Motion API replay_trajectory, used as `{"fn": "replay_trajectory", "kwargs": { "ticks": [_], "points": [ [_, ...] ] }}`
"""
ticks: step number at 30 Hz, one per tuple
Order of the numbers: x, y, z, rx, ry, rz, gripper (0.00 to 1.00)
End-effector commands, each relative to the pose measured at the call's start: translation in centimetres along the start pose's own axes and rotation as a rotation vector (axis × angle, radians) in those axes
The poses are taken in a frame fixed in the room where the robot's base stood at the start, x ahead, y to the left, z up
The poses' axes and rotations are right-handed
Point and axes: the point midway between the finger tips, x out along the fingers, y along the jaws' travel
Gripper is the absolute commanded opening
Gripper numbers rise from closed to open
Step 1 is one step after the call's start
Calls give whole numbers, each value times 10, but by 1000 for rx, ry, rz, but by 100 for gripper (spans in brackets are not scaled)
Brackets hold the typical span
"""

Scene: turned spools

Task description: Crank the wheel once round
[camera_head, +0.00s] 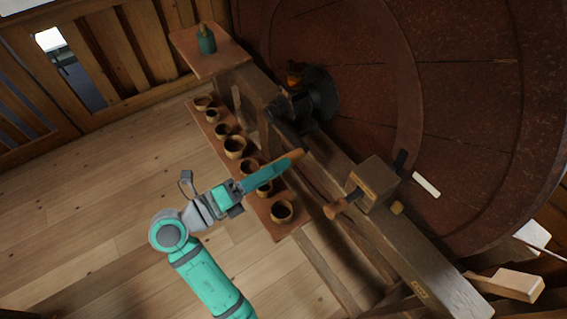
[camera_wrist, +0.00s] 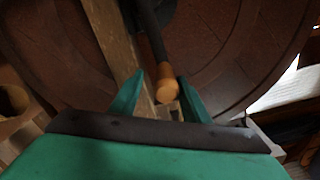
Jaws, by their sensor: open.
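The big reddish-brown wheel (camera_head: 480,120) fills the right of the head view and the back of the wrist view (camera_wrist: 235,55). A dark hub (camera_head: 318,92) sits in front of it. In the wrist view a dark crank arm (camera_wrist: 151,35) runs down to a rounded orange-brown wooden grip (camera_wrist: 167,92). The grip also shows in the head view (camera_head: 293,156), just past my teal fingers. My gripper (camera_head: 272,172) is open. In the wrist view its fingers (camera_wrist: 160,82) stand on either side of the grip; I cannot tell whether they touch it.
A wooden beam (camera_head: 405,255) runs diagonally before the wheel, carrying a block (camera_head: 374,179) and a small wooden handle (camera_head: 340,207). A shelf (camera_head: 262,208) with several bowls lies beneath my gripper. A teal bottle (camera_head: 206,42) stands on a board. Floor at left is clear.

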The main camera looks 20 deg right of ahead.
Motion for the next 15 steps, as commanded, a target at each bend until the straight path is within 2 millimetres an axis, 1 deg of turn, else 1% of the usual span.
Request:
{"fn": "replay_trajectory", "kwargs": {
  "ticks": [1, 3, 9, 12, 15],
  "points": [
    [-11, 0, 1, 0, -4, 2, 42],
    [-26, 1, 2, 1, -7, 4, 42],
    [-61, 1, 2, 0, -11, 6, 42],
    [-72, 1, 2, 0, -11, 5, 42],
    [-79, 1, 2, -1, -11, 6, 42]
  ]
}}
